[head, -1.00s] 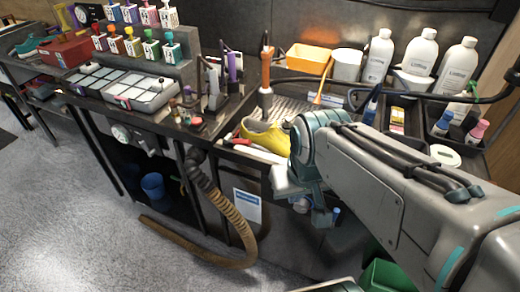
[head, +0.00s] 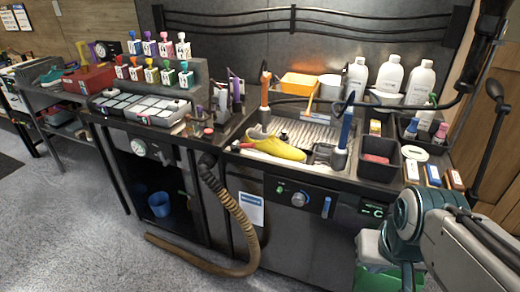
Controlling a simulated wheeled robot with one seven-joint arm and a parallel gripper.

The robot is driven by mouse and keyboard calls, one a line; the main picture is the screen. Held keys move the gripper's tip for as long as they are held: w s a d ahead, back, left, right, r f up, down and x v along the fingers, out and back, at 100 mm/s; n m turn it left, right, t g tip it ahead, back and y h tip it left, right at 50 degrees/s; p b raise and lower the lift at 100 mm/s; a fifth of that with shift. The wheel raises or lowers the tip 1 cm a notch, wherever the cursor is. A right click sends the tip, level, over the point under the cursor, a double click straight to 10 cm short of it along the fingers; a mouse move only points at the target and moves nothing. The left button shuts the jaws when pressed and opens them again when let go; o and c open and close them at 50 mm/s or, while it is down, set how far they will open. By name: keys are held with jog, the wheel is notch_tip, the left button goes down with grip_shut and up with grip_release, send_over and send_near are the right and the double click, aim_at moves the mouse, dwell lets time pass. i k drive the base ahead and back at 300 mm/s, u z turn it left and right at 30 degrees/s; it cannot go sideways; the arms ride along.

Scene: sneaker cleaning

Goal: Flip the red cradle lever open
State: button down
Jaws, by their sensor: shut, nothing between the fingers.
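A yellow sneaker (head: 278,149) lies on the bench at the front edge of the grated wash area. A small red piece (head: 243,146) shows at its left end, low against the bench; it may be the red cradle lever, but it is too small to tell its position. The cradle under the shoe is mostly hidden.
An orange-topped brush (head: 265,92) and a blue-topped one (head: 346,125) stand upright around the sneaker. A black bin (head: 380,170) is to the right. White bottles (head: 391,73) stand behind. A ribbed hose (head: 238,220) hangs in front. Floor at left is clear.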

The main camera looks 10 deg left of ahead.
aim_at(236, 144)
jog(key=u, duration=0.3)
jog(key=i, duration=0.5)
jog(key=u, duration=1.1)
jog(key=i, duration=0.5)
jog(key=u, duration=0.5)
